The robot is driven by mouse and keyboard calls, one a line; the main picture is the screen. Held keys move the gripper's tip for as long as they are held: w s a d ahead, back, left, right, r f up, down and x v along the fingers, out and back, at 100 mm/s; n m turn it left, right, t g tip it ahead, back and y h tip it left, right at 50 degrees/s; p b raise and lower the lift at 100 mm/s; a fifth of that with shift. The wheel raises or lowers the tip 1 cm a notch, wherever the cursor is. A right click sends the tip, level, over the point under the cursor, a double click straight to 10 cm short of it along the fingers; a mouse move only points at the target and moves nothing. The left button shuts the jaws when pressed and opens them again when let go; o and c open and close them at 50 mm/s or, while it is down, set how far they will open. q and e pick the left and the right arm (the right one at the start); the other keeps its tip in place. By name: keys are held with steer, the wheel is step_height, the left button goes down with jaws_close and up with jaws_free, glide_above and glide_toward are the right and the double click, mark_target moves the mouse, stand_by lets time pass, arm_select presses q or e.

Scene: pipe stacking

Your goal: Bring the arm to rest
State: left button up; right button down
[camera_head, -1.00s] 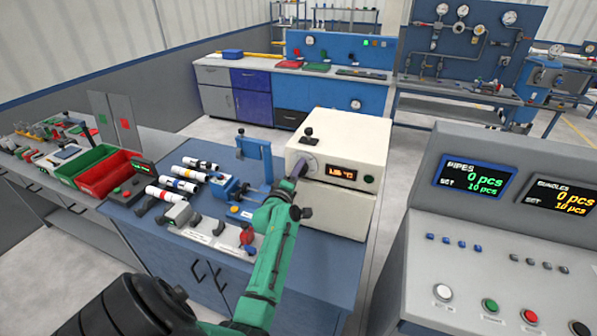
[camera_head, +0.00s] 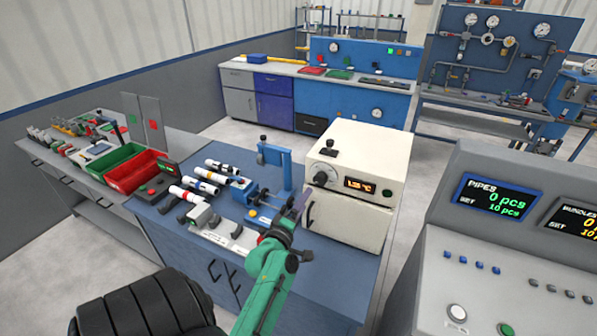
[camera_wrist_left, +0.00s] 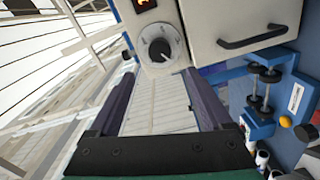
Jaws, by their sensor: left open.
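My left gripper (camera_head: 300,204) is in front of the white oven-like box (camera_head: 372,158), below and left of its dial (camera_head: 328,173). My green left arm reaches up to it from the bottom of the head view. In the left wrist view the two dark fingers of my left gripper (camera_wrist_left: 157,74) stand wide apart with nothing between them. The round dial (camera_wrist_left: 160,48) shows beyond the fingertips, apart from them. My right gripper is not in view.
A blue clamp fixture (camera_head: 276,180) stands close left of the gripper. Several banded pipes (camera_head: 201,185) lie on the blue bench left of it. Red (camera_head: 131,176) and green bins are farther left. A grey console (camera_head: 480,262) stands at right, with floor between.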

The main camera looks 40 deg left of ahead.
arm_select(q)
steer(key=v, duration=0.3)
steer(key=shift+s+d, duration=0.1)
steer(key=shift+s, duration=0.05)
steer(key=shift+f, duration=0.1)
